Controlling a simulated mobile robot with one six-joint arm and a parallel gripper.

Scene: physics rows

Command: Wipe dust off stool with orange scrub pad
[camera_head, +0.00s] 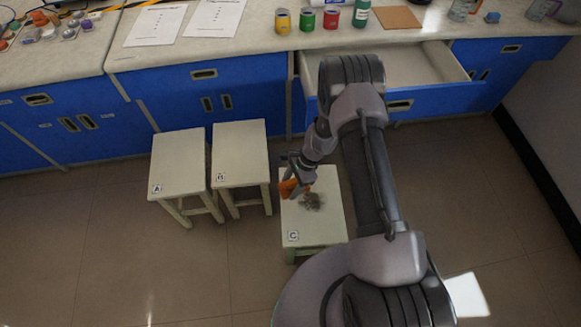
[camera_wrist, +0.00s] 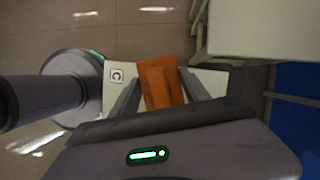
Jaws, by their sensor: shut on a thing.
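The stool marked C (camera_head: 325,229) stands on the floor in front of the open drawer, with a grey dust patch (camera_head: 312,200) on its top. My gripper (camera_head: 289,185) is shut on the orange scrub pad (camera_head: 291,190) at the left side of that stool top, just left of the dust. In the wrist view the orange pad (camera_wrist: 160,84) sits between my two fingers (camera_wrist: 158,92), over the stool top (camera_wrist: 116,97) with its C label. The dust is hidden there. I cannot tell whether the pad touches the stool.
Stool A (camera_head: 179,161) and stool B (camera_head: 241,152) stand close together to the left. An open drawer (camera_head: 415,66) juts out behind my arm. The counter (camera_head: 240,42) holds several cans, papers and a brown square board (camera_head: 398,17). The floor at front left is clear.

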